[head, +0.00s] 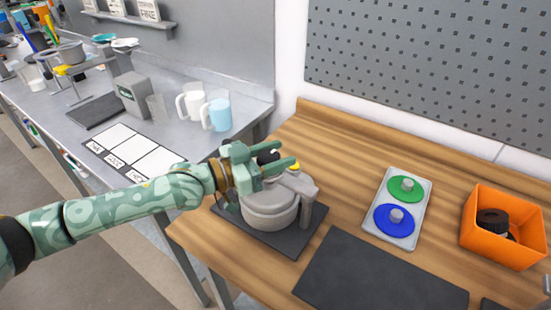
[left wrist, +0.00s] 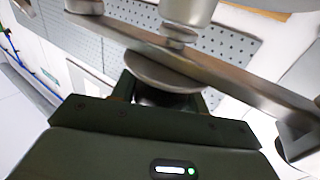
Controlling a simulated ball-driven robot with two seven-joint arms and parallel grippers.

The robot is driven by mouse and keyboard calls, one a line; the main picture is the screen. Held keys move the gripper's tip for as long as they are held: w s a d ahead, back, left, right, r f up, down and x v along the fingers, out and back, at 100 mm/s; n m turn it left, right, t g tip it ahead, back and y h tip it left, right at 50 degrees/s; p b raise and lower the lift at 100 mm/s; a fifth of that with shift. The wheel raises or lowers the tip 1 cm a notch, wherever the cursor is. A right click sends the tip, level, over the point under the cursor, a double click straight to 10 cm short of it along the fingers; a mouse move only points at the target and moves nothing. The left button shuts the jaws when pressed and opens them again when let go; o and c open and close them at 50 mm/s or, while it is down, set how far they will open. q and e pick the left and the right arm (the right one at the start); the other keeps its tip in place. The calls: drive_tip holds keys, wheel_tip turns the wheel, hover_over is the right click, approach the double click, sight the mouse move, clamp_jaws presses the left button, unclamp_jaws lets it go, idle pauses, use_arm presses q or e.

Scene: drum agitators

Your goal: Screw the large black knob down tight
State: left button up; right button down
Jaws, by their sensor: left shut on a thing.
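The large black knob (head: 268,156) sits on top of the grey machine (head: 268,212), at the end of its arm. My left gripper (head: 276,160) is shut on the knob, with a finger on either side, and hides part of it. In the left wrist view the dark knob (left wrist: 165,97) lies between the fingers, against a round metal disc (left wrist: 165,72) below a metal bar (left wrist: 215,68). How tightly the knob is seated cannot be seen. My right gripper is in neither view.
The machine stands on a dark mat (head: 228,222); a small yellow part (head: 294,165) shows beside my gripper. To the right are a bare dark mat (head: 375,280), a grey tray (head: 411,225) with green and blue discs, and an orange bin (head: 486,249). Mugs (head: 217,113) stand on the left bench.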

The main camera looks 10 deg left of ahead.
use_arm(q)
drive_tip(key=o, duration=1)
drive_tip(key=shift+a, duration=0.1)
drive_tip(key=v, duration=1.6)
drive_tip(key=shift+r, duration=0.2)
